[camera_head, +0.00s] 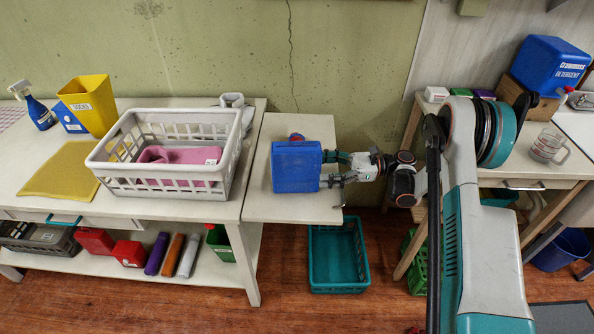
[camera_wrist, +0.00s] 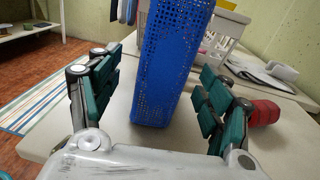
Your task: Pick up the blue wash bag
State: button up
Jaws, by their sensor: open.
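The blue wash bag (camera_head: 296,167) looks like an upright, box-shaped blue thing and stands on the small side table (camera_head: 262,208). In the wrist view the bag (camera_wrist: 172,62) shows a perforated surface and stands between my fingers, its top cut off by the frame. My gripper (camera_head: 335,168) reaches in from the right at the bag's right side. In the wrist view my gripper (camera_wrist: 165,85) is open, with one finger on each side of the bag and visible gaps. The far finger is partly hidden in the head view.
A red object (camera_wrist: 265,112) lies beside my right-hand finger in the wrist view. A white basket (camera_head: 120,165) with pink cloth stands on the left table. A teal crate (camera_head: 338,285) sits on the floor below. A blue detergent box (camera_head: 550,62) is at right.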

aim_at(296, 168)
jog(key=a+b, duration=0.1)
jog(key=a, duration=0.3)
jog(key=a+b, duration=0.2)
jog(key=a, duration=0.3)
jog(key=shift+s+r, duration=0.15)
jog(key=c, duration=1.1)
jog(key=shift+c, duration=0.6)
notch_tip(296, 168, up, 20)
jog(key=p, duration=0.6)
jog(key=shift+p, duration=0.3)
